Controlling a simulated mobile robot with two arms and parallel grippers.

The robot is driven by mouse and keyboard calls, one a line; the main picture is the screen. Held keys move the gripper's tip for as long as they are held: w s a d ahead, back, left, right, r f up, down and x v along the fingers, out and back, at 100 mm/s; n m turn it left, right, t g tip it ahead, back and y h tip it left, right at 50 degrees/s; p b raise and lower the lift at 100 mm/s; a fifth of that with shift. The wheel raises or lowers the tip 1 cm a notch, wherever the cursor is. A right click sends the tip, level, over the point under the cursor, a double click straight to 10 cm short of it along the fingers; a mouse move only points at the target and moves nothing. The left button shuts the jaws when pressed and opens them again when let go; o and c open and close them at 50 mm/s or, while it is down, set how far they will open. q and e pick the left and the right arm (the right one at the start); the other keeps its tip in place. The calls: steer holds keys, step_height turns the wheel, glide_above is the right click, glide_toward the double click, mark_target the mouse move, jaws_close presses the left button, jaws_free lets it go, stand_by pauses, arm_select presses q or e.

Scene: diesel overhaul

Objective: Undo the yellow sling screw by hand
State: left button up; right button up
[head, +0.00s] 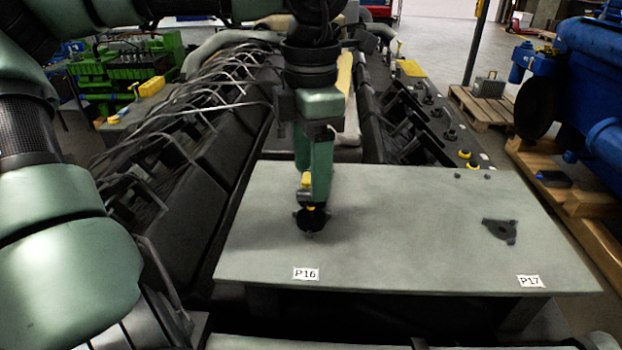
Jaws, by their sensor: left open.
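My left gripper (312,200) points straight down over the front left of the grey plate. It is open, with its fingertips just above or around a dark round part (311,218) near the P16 label. My right gripper is not in view.
The grey plate (400,240) is mostly clear. A dark lobed part (500,231) lies near the P17 label (529,281). Black engine banks with pipes (190,120) flank the plate behind. Two small yellow pieces (465,154) sit on the right bank. A blue machine (590,80) stands right.

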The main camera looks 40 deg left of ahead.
arm_select(q)
steer(key=m+p, duration=0.1)
steer(key=m, duration=0.2)
steer(key=shift+r, duration=0.15)
steer(key=shift+m, duration=0.8)
step_height(320, 180, down, 5)
steer(key=b, duration=0.4)
steer(key=shift+f, duration=0.2)
jaws_close()
